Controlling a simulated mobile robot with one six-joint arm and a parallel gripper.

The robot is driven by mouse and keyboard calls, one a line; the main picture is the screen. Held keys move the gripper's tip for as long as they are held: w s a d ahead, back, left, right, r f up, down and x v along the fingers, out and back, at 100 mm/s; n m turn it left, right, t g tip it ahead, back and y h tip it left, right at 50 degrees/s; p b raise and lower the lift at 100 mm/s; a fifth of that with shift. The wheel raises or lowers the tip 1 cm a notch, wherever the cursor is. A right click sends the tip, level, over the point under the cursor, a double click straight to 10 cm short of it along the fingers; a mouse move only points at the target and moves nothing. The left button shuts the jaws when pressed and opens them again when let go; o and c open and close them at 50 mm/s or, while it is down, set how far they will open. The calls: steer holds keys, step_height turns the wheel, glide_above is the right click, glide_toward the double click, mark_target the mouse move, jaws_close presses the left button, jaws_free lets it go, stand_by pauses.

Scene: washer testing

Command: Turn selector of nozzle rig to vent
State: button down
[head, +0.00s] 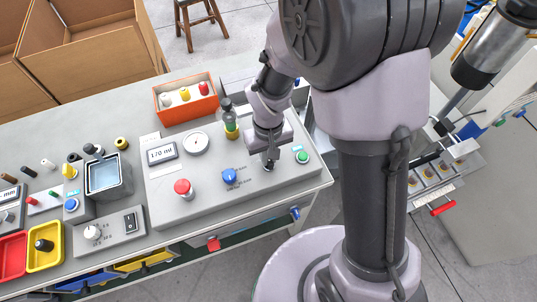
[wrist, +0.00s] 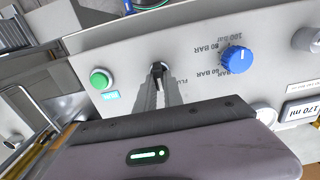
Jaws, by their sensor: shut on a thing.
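The nozzle rig (head: 215,190) is a grey panel box on the bench; its panel also shows in the wrist view (wrist: 195,50). My gripper (head: 268,163) reaches down onto the panel between the blue knob and the green button. In the wrist view my gripper's fingers (wrist: 158,82) are shut on the small dark selector (wrist: 158,67), which they mostly hide. Part of an upside-down label beginning "FLU" shows beside the fingers. The vent mark and the selector's pointing direction cannot be made out.
On the panel are a blue pressure knob (head: 229,176), a green button (head: 302,157), a red button (head: 183,188), a round gauge (head: 196,143) and a "170 ml" display (head: 162,152).

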steer(key=c, duration=1.5)
jaws_free()
steer(key=shift+o, duration=0.2)
step_height(320, 180, up, 17)
steer(key=p, duration=0.7)
steer(key=shift+r, duration=0.2)
